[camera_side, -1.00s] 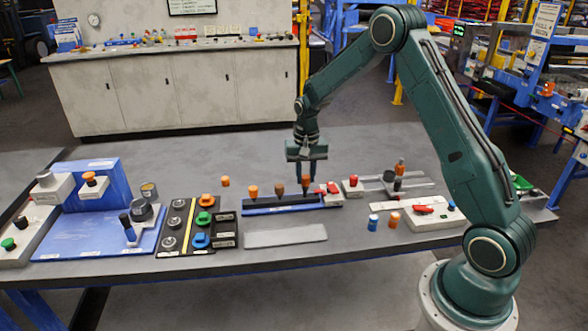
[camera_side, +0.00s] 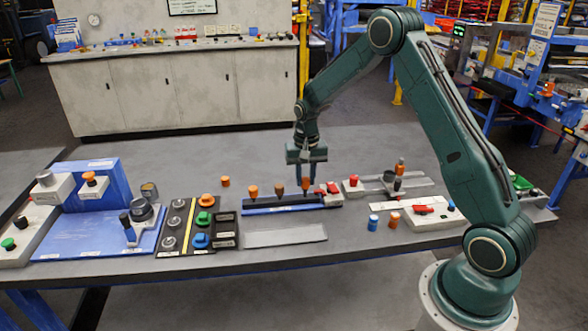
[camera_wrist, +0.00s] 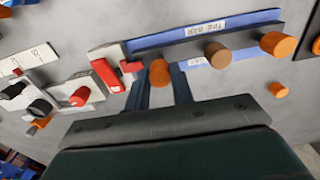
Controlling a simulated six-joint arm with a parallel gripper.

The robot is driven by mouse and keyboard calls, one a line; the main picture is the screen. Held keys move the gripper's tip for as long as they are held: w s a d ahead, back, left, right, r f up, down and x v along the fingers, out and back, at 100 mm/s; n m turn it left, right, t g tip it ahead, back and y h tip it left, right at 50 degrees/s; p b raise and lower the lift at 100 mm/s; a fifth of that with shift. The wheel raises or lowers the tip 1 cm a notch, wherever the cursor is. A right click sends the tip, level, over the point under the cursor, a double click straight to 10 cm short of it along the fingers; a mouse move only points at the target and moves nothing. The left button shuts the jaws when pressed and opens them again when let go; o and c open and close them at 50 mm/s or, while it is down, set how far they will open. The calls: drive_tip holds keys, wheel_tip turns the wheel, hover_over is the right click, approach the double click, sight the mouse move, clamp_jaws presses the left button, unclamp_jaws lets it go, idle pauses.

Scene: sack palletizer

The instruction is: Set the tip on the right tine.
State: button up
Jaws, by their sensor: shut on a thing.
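The dark tine bar (camera_side: 290,204) with a blue front edge lies in the middle of the table; it also shows in the wrist view (camera_wrist: 190,40). An orange tip (camera_side: 253,191) stands at its left and a brown tip (camera_side: 279,190) at its middle. My gripper (camera_side: 306,185) points down over the bar's right end, shut on another orange tip (camera_wrist: 159,72). That tip is upright between the fingers. Its lower end is hidden, so I cannot tell whether it is seated on the right tine.
A red-handled clamp (camera_side: 328,189) sits close to the right of my gripper. A loose orange piece (camera_side: 225,182) stands behind the bar to the left. A clear grey plate (camera_side: 285,236) lies in front.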

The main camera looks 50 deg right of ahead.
drive_tip(key=o, duration=1)
drive_tip(key=shift+r, duration=0.1)
drive_tip(key=shift+r, duration=3.9)
drive_tip(key=shift+r, duration=0.1)
